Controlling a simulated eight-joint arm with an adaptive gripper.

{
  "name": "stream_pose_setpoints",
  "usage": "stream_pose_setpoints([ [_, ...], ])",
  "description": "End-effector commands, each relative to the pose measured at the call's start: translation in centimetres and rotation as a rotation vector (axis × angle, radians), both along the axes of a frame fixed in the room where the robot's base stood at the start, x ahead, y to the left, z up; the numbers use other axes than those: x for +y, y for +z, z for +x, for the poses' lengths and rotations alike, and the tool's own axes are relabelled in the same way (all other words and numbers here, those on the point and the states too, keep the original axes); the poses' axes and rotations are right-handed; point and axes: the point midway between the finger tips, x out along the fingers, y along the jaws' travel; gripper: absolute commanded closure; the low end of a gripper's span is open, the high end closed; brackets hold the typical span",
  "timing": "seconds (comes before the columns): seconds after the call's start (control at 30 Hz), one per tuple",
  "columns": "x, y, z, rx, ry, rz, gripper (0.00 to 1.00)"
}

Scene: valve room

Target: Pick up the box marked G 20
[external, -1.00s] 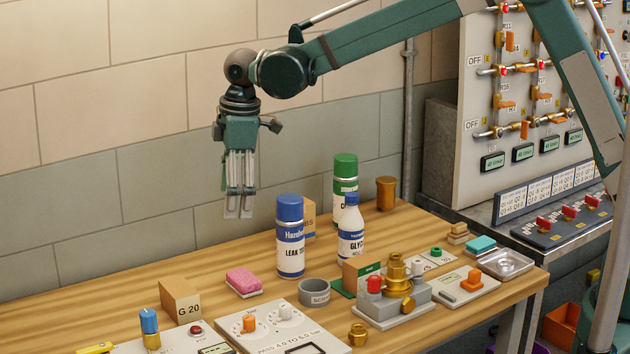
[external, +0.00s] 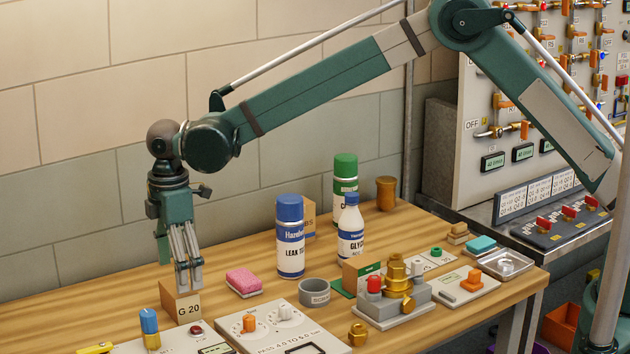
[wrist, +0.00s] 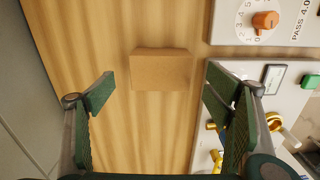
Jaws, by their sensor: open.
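The tan box marked G 20 (external: 181,305) stands on the wooden table at the front left in the external view, its label facing the camera. My gripper (external: 188,281) points down just above the box, and its fingertips overlap the box's top in this view. In the wrist view my gripper (wrist: 157,92) is open, with one finger at the left and one at the right. The box (wrist: 160,69) shows there between and slightly beyond the fingers, with a gap on each side. I cannot tell whether the fingertips touch it.
A pink sponge (external: 243,281) and a blue-capped can (external: 290,237) are to the right. Bare wood lies left of the box.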

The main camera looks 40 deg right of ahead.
Motion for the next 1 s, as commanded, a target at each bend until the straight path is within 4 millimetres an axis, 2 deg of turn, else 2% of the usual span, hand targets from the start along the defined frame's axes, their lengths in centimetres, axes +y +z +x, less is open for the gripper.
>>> stream_pose_setpoints([
  [0.3, 0.0, -0.2, 0.0, 0.000, -0.001, 0.000, 0.22],
  [0.67, 0.0, -2.5, 0.0, 0.000, -0.001, 0.000, 0.22],
  [1.0, 0.0, -2.6, 0.0, 0.000, -0.001, 0.000, 0.22],
])
